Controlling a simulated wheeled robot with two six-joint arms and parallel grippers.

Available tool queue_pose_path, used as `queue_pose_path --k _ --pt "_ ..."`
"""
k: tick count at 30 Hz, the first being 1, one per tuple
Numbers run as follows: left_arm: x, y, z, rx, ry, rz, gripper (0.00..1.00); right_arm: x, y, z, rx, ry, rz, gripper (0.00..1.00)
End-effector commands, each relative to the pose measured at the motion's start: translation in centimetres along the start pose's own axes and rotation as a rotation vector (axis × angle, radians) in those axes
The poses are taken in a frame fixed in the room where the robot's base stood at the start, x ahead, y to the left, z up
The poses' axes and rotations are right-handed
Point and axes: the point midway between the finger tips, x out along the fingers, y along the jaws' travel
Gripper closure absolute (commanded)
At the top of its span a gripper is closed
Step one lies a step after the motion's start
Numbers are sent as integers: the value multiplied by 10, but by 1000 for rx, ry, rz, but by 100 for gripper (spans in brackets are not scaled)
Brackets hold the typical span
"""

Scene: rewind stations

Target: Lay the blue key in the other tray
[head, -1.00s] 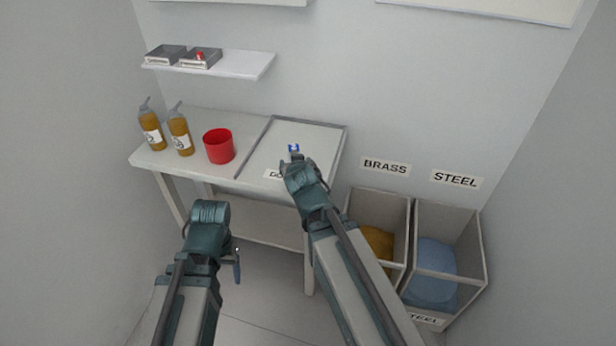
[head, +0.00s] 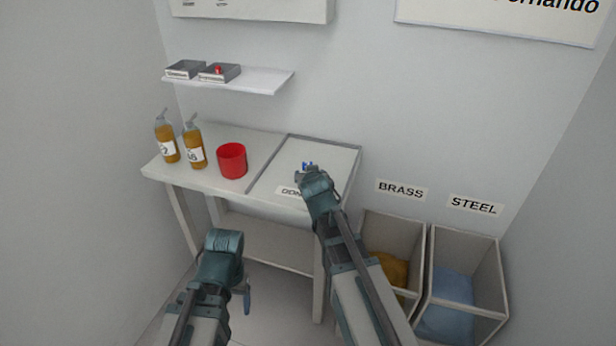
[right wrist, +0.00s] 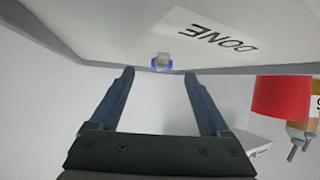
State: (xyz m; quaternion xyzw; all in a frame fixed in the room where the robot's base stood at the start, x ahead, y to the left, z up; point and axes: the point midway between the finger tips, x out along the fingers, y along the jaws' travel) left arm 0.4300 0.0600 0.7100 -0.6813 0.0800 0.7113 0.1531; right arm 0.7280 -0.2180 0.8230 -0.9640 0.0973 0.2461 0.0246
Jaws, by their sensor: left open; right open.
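A small blue thing (head: 308,165), likely the blue key, is on the table section marked DONE. It also shows in the right wrist view (right wrist: 162,63), with a pale grey part, beyond and between my fingertips. My right gripper (right wrist: 160,74) is open and empty, close to it but apart. In the head view the right wrist hides most of its fingers. My left gripper (head: 246,296) is open, low in front of the table. Two grey trays sit on the wall shelf: the left tray (head: 185,69) looks empty, the right tray (head: 219,73) holds something red.
A red cup (head: 232,161) and two amber bottles, the left one (head: 166,138) and the right one (head: 194,147), stand on the table's left part. A raised strip borders the DONE section. Bins under BRASS (head: 393,270) and STEEL (head: 456,287) signs stand right of the table.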

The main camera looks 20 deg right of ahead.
Motion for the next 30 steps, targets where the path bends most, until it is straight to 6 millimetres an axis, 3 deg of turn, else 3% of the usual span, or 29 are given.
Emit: queue_pose_path --k 5,15,23,30 --pt "1 0 0 0 0 0 26 4 0 -1 0 0 0 20" --pt "19 2 -1 0 0 0 26 50 -4 -5 2 0 1 20" --pt "18 2 -1 0 0 0 26 51 -3 -7 1 0 0 20" --pt "18 2 -1 0 0 0 26 51 -3 -7 1 0 0 61"
